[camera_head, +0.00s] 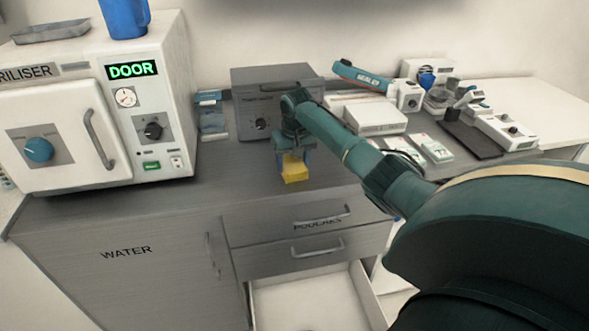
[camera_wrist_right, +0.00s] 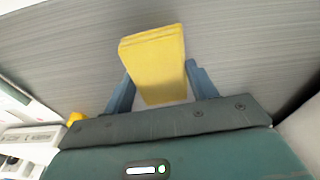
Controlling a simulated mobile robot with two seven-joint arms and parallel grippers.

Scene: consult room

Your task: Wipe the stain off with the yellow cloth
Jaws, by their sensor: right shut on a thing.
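The yellow cloth (camera_head: 295,170) is in my right gripper (camera_head: 292,160), over the grey counter in front of the grey metal box. It also shows in the right wrist view (camera_wrist_right: 155,62), a folded block between the two blue fingers of the right gripper (camera_wrist_right: 160,85). The right gripper is shut on it. I cannot tell whether the cloth touches the counter (camera_head: 225,180). No stain is visible in either view; it may be hidden under the cloth or arm. My left gripper is not in view.
A white steriliser (camera_head: 75,160) stands on the left. A grey metal box (camera_head: 285,85) is behind the gripper. White devices (camera_head: 375,118) and a dark tray (camera_head: 470,138) are on the right. A drawer (camera_head: 310,300) below stands open. The counter left of the cloth is clear.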

